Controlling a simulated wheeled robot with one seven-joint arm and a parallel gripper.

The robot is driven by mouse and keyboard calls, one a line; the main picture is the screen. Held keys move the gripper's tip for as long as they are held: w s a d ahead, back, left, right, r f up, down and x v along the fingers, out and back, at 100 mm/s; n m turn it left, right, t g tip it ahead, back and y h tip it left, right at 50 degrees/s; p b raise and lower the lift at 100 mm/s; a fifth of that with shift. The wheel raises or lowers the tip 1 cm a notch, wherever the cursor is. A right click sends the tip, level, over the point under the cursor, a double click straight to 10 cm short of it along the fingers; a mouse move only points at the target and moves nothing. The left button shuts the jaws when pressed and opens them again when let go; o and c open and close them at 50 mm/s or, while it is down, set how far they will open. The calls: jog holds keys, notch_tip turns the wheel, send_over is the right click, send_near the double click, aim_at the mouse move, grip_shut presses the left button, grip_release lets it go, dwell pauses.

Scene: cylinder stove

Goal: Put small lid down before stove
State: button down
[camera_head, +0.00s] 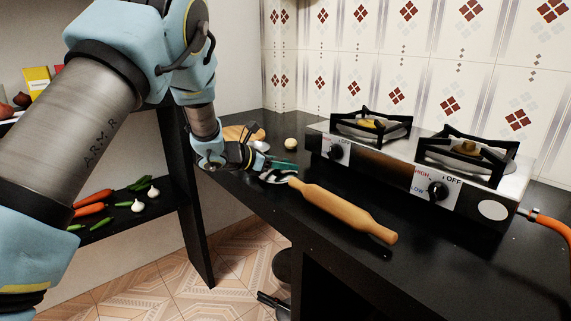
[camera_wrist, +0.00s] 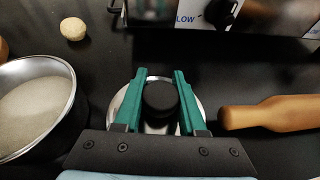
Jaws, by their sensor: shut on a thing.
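My gripper (camera_wrist: 160,98) is shut on the black knob of the small lid (camera_wrist: 120,100), with a green finger on each side of the knob. The lid is a shiny round disc, partly hidden under the fingers. In the head view my gripper (camera_head: 287,169) is over the black counter at the left front of the stove (camera_head: 385,166), and the lid (camera_head: 273,178) shows just under it. The lid is at or very near the counter surface; I cannot tell whether it touches. The stove has two burners and front knobs.
A wooden rolling pin (camera_head: 343,211) lies close to the right of the lid. A metal bowl (camera_wrist: 38,104) with pale contents is at the left in the wrist view. A small dough ball (camera_head: 291,144) sits behind. An orange hose (camera_head: 553,224) leaves the stove's right side.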

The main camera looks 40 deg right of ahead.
jog(key=shift+f, duration=0.15)
jog(key=shift+c, duration=2.4)
grip_release()
jog(key=shift+r, duration=0.25)
jog(key=b+v, duration=0.2)
jog(key=v, duration=1)
